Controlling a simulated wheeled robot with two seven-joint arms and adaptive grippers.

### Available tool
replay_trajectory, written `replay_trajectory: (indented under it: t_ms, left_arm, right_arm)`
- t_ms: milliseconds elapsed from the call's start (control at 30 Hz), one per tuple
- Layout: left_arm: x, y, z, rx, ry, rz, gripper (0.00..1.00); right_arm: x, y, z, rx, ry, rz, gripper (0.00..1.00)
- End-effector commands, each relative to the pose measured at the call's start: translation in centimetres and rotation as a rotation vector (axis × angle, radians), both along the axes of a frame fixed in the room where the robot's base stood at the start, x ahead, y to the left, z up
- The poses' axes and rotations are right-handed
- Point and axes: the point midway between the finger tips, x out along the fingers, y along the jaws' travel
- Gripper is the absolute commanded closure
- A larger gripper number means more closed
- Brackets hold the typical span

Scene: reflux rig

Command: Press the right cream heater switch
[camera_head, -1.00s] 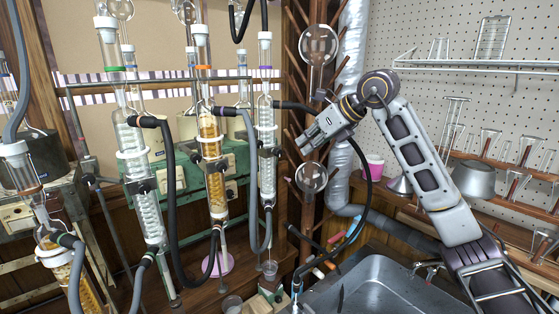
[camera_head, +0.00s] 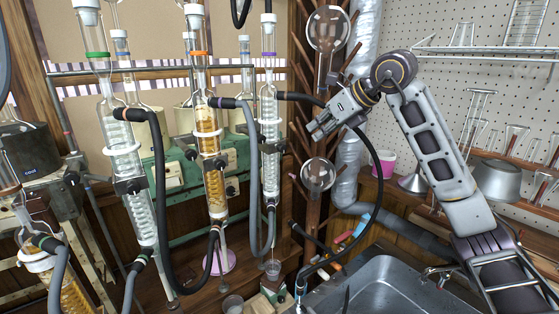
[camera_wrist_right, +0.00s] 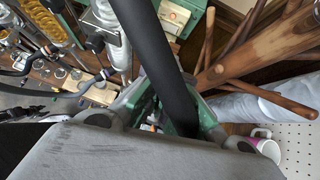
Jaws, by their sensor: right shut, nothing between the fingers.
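The green heater housing (camera_head: 190,210) stands behind the glass columns in the head view. A cream panel (camera_head: 172,173) shows on its front, partly behind hoses and glass. A cream panel with a small switch-like detail also shows on the green box in the right wrist view (camera_wrist_right: 174,16). I cannot tell for sure which one is the right switch. My right gripper (camera_head: 314,131) is shut and empty. It points left, in front of the wooden rack, to the right of the columns and apart from the heater. My left gripper is not in view.
Glass columns with black and grey hoses (camera_head: 166,215) stand in front of the heater. A wooden peg rack (camera_head: 308,80) with round flasks (camera_head: 319,174) is close to my right gripper. A metal sink (camera_head: 385,285) is at the lower right. A pink cup (camera_head: 383,165) stands behind my arm.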

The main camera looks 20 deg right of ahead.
Motion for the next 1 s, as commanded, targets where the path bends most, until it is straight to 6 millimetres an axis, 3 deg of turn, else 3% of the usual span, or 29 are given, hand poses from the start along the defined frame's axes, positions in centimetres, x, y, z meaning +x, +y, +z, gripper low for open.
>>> replay_trajectory:
  t_ms: [1000]
  left_arm:
    - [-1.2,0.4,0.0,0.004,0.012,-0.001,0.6]
  right_arm:
    - [8.1,4.4,-8.4,0.002,0.003,0.001,1.0]
